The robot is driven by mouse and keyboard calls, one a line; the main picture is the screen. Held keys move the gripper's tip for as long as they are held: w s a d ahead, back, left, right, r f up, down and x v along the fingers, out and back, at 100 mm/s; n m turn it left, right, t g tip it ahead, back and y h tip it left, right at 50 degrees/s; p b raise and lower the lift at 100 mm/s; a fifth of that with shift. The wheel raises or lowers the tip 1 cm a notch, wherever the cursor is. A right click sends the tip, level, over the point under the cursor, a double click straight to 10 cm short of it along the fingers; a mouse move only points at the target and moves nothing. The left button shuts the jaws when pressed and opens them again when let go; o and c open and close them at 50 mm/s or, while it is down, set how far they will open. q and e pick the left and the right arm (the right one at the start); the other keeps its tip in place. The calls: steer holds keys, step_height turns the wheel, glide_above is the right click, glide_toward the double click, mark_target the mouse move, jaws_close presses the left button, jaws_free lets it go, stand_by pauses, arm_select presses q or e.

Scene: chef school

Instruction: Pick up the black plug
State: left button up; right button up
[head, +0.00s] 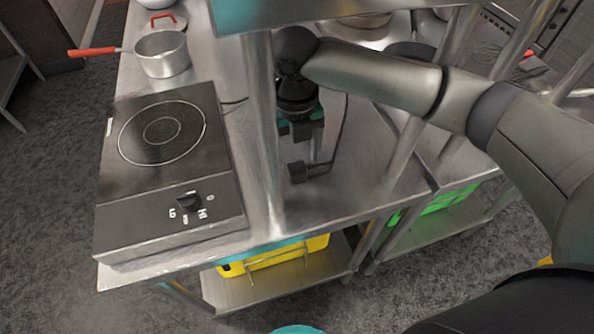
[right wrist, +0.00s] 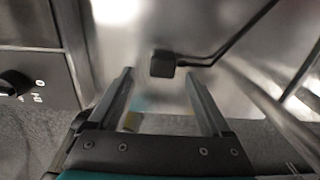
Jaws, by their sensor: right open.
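The black plug (head: 297,171) lies on the steel counter (head: 240,180), just right of a table post, with its dark cord running off to the right. It also shows in the right wrist view as a small dark block (right wrist: 163,64) near the top middle. My right gripper (right wrist: 158,88) is open, its two fingers apart, with the plug beyond the fingertips and between their lines. Nothing is between the fingers. In the head view my right gripper (head: 308,150) points down over the counter close to the plug. My left gripper is not in view.
A black induction cooktop (head: 160,170) with a knob stands left of the post (head: 265,120). A pot with a red handle (head: 162,55) is behind it. Slanted steel posts (head: 405,150) stand to the right. A yellow bin (head: 275,259) sits on the shelf below.

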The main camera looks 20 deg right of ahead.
mark_target(298, 168)
steer(key=f, duration=0.4)
steer(key=shift+d+f+b, duration=0.25)
steer(key=shift+f+b, duration=0.05)
steer(key=shift+b, duration=0.1)
steer(key=shift+r, duration=0.1)
jaws_close()
